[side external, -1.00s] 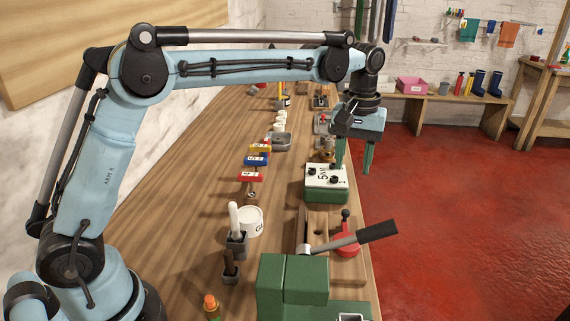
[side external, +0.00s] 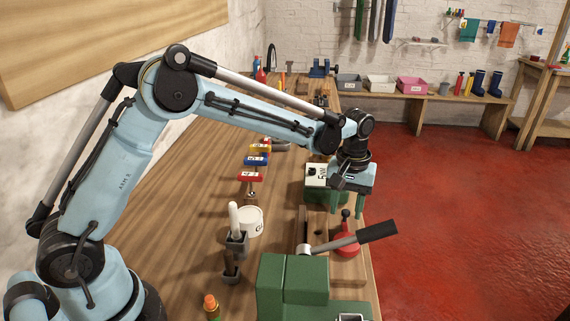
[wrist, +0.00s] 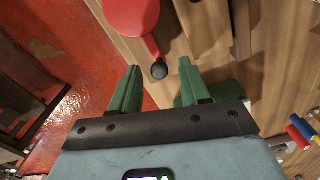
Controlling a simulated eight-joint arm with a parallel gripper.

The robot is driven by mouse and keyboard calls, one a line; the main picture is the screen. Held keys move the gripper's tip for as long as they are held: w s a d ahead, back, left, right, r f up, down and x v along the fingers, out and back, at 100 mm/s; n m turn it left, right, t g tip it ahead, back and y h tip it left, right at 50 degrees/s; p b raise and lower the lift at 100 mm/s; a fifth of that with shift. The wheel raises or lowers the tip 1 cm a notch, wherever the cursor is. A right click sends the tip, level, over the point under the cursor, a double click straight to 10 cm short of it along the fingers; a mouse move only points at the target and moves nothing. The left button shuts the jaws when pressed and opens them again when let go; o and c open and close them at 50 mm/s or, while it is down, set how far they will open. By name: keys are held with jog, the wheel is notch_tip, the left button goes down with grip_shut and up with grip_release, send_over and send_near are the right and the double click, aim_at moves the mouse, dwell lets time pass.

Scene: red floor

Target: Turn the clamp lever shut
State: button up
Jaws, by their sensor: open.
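The clamp's red lever (side external: 346,241) has a round red base and a black ball knob. It stands at the right edge of the workbench, partly behind a grey rod with a black grip. In the wrist view the red arm (wrist: 153,45) points down the picture to its black knob (wrist: 159,71). My gripper (side external: 347,210) is open, its green fingers pointing down just over the lever. In the wrist view my gripper (wrist: 160,76) has the knob between its fingertips in the picture. I cannot tell whether the fingers are low enough to straddle it.
The grey rod's black grip (side external: 377,231) juts over the bench edge close to the lever. A green block-shaped fixture (side external: 292,278) stands in front. A green box with a white top (side external: 316,181) sits behind my gripper.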

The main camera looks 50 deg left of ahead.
grip_shut()
dwell(0.4)
jog(key=m, duration=0.1)
jog(key=w+d+m, duration=0.1)
jog(key=m, duration=0.1)
jog(key=shift+d, duration=0.2)
jog(key=m, duration=0.1)
jog(key=d+m, duration=0.1)
jog(key=m, duration=0.2)
jog(key=shift+w+d, duration=0.25)
jog(key=shift+d, duration=0.05)
jog(key=d+m, duration=0.1)
jog(key=m, duration=0.2)
jog(key=d+m, duration=0.1)
jog(key=m, duration=0.1)
jog(key=shift+s+d, duration=0.1)
jog(key=shift+d, duration=0.25)
jog(key=shift+s+d+m, duration=0.2)
jog(key=shift+d+m, duration=0.15)
jog(key=shift+m, duration=0.6)
jog(key=shift+s+d+m, duration=0.25)
jog(key=shift+d+m, duration=0.1)
jog(key=shift+m, duration=0.65)
jog(key=shift+s+d+m, duration=0.2)
jog(key=shift+d+m, duration=0.15)
jog(key=shift+m, duration=0.6)
